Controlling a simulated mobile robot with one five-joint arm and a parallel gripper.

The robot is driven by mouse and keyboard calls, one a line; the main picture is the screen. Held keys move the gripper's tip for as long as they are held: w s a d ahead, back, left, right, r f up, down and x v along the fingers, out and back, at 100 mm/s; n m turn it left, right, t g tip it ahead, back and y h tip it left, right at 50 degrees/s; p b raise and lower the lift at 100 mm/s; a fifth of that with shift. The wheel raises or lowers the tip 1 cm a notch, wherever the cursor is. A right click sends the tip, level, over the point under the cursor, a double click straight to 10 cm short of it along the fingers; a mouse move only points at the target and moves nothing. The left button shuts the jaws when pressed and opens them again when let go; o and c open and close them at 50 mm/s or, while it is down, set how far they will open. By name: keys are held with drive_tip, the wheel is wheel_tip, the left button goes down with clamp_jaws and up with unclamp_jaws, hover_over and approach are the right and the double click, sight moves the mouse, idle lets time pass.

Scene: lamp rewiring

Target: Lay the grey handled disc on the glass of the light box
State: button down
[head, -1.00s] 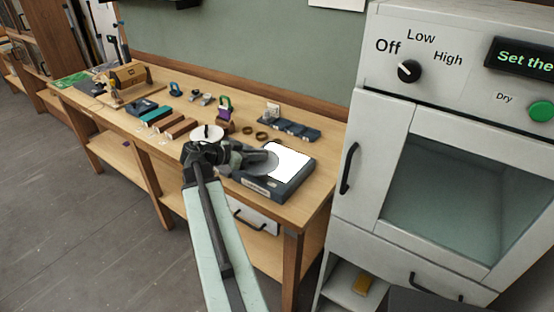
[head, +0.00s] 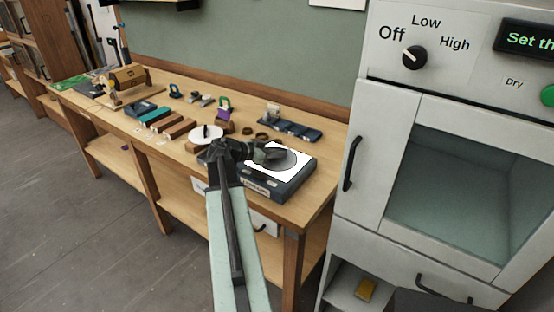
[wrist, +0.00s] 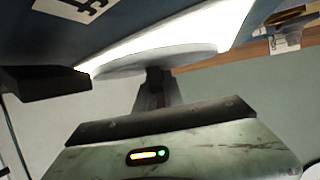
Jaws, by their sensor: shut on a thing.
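The light box (head: 262,190) is a dark, flat box near the bench's front right edge, with a bright white glass (head: 301,171) on top. The grey disc (head: 290,160) is over the glass, with white showing around it. My gripper (head: 268,154) reaches in from the left and is shut on the disc's handle, which it mostly hides in the head view. In the wrist view the disc's pale edge (wrist: 150,63) lies against the bright glass (wrist: 190,38), and the dark handle (wrist: 153,90) shows below it. I cannot tell whether disc and glass touch.
A round white piece (head: 206,133) stands left of the light box. More small parts spread leftward along the bench. A white cabinet (head: 345,230) with a glazed door stands close on the right.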

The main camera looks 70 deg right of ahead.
drive_tip(key=shift+f, duration=0.15)
drive_tip(key=c, duration=1.5)
unclamp_jaws()
drive_tip(key=shift+o, duration=0.2)
drive_tip(key=shift+r, duration=0.2)
drive_tip(key=shift+w+a+r, duration=0.15)
drive_tip(key=shift+a+r, duration=0.05)
drive_tip(key=p+v, duration=0.4)
drive_tip(key=v, duration=0.6)
drive_tip(key=shift+w+a+r, duration=0.15)
drive_tip(key=shift+w+a, duration=0.05)
drive_tip(key=shift+w+a+p, duration=0.25)
drive_tip(key=shift+a+p, duration=0.05)
drive_tip(key=shift+a, duration=0.05)
